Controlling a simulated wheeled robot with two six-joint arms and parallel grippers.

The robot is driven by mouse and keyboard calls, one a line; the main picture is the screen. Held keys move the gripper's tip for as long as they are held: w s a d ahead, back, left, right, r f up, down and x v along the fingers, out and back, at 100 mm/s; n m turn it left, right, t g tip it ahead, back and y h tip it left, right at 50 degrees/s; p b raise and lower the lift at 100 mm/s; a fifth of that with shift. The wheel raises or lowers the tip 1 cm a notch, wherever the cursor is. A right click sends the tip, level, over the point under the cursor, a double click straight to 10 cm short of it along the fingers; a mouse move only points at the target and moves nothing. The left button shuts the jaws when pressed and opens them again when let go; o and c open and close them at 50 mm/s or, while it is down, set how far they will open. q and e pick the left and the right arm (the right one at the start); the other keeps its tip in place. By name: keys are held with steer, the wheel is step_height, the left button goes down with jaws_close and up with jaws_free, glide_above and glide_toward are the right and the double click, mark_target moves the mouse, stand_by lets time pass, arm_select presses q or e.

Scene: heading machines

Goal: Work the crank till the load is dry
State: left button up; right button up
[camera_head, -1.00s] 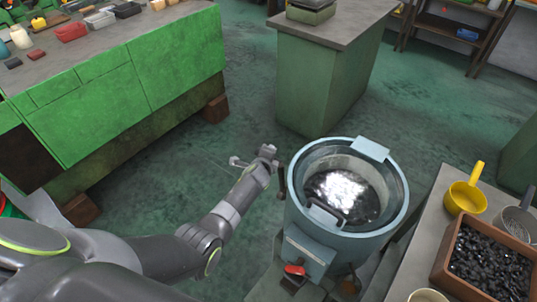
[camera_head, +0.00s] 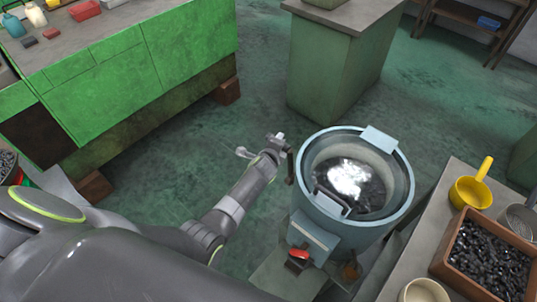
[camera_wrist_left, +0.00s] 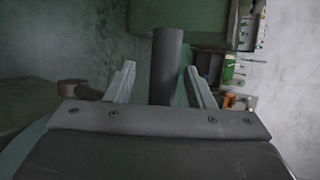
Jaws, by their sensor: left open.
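A blue-grey drum machine (camera_head: 318,213) stands on the floor right of centre in the head view. Its open tub holds a shiny dark load (camera_head: 352,187) with bright glints. A dark crank handle (camera_head: 290,166) stands upright at the drum's left side. My left gripper (camera_head: 277,143) is beside the top of this handle. In the left wrist view the fingers of my left gripper (camera_wrist_left: 161,65) are apart, with a dark round bar (camera_wrist_left: 167,52), likely the crank's handle, between them. Gaps show on both sides of the bar. My right gripper is out of view.
A red knob (camera_head: 299,254) sits low on the drum's front. At right, a bench (camera_head: 415,265) carries a yellow pan (camera_head: 471,190), a brown-rimmed bin of dark pieces (camera_head: 443,262) and a cream cup (camera_head: 424,292). Green cabinets (camera_head: 110,90) stand left; a pedestal (camera_head: 325,75) stands behind.

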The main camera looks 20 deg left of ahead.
arm_select(q)
steer(key=p+v, duration=0.4)
steer(key=v, duration=0.9)
steer(key=shift+s+r+p, duration=0.2)
steer(key=shift+s+p, duration=0.05)
steer(key=shift+p, duration=0.05)
